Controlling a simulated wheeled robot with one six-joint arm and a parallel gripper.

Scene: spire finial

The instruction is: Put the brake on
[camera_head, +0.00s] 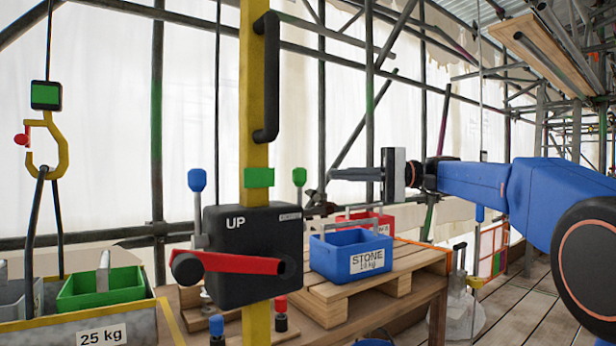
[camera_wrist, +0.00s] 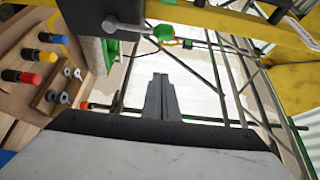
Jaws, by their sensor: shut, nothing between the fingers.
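A black winch box (camera_head: 252,268) marked UP is fixed to a yellow post in the head view. A red crank arm (camera_head: 235,262) with a black grip lies nearly level across its front. A blue-knobbed lever (camera_head: 197,182) stands upright at its left, and a green-knobbed lever (camera_head: 299,178) at its right. A small plate on the box is unreadable. My gripper (camera_head: 335,174) is shut and empty, right of the green knob and apart from it. The wrist view shows the shut fingers (camera_wrist: 160,90) below a green knob (camera_wrist: 163,32) on a metal lever.
A blue STONE crate (camera_head: 350,256) sits on a pallet (camera_head: 410,262), with a red crate (camera_head: 374,222) behind. A yellow hook (camera_head: 58,150) holds slings over a 25 kg tray (camera_head: 100,335) at left. Blue, yellow and red pegs (camera_wrist: 30,77) stand left in the wrist view.

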